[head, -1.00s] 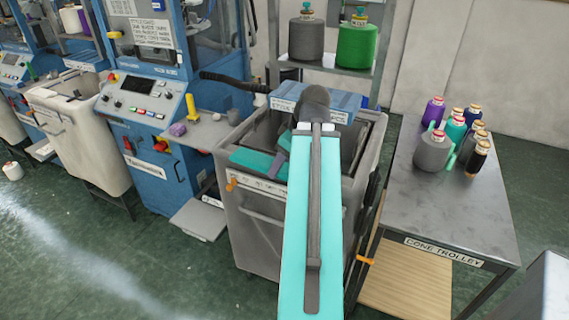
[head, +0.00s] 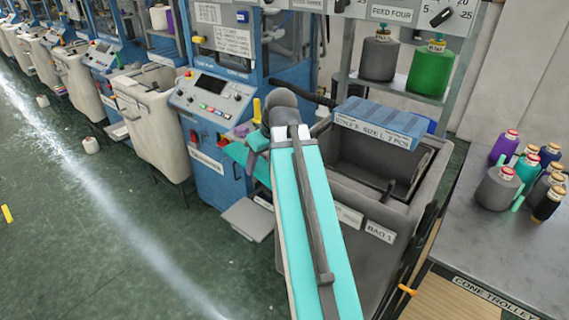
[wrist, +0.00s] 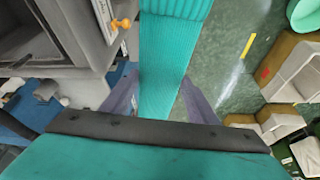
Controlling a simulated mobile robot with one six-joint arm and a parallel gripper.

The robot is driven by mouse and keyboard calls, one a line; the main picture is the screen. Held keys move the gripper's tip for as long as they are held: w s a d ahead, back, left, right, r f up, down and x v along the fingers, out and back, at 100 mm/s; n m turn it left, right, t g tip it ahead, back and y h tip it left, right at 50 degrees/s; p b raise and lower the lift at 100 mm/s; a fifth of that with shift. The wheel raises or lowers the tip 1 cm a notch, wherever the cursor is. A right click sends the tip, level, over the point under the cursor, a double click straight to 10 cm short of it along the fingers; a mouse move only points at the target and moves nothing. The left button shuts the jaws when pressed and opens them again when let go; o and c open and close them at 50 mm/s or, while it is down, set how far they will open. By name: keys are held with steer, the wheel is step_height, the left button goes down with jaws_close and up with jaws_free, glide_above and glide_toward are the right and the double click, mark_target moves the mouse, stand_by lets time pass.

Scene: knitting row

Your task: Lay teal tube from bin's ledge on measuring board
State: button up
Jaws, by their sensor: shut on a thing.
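The teal tube (wrist: 165,60) is a flat ribbed strip in the wrist view, running from between my fingers to the top edge. My gripper (wrist: 158,100) is shut on it, with a grey-purple finger on each side. In the head view, part of the teal tube (head: 236,153) shows left of my gripper (head: 257,146), clear of the bin and in front of the blue machine. My arm hides the rest. The grey bin (head: 430,185) stands right of my gripper, its inside looking empty where visible.
The cone trolley (head: 500,245) with several yarn cones stands at right. A blue knitting machine (head: 215,110) with a low shelf (head: 248,218) is behind my gripper. Green floor (head: 90,230) is open at left.

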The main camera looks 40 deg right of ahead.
steer(key=w+a+r+p, duration=0.1)
steer(key=w+a, duration=0.4)
steer(key=a, duration=0.7)
steer(key=w+a+r+p, duration=0.1)
steer(key=w+a+r, duration=0.2)
steer(key=a, duration=0.9)
steer(key=shift+w+a+r+m+p, duration=0.15)
steer(key=shift+w+r+m+p, duration=0.2)
steer(key=shift+w, duration=0.9)
steer(key=shift+s, duration=0.1)
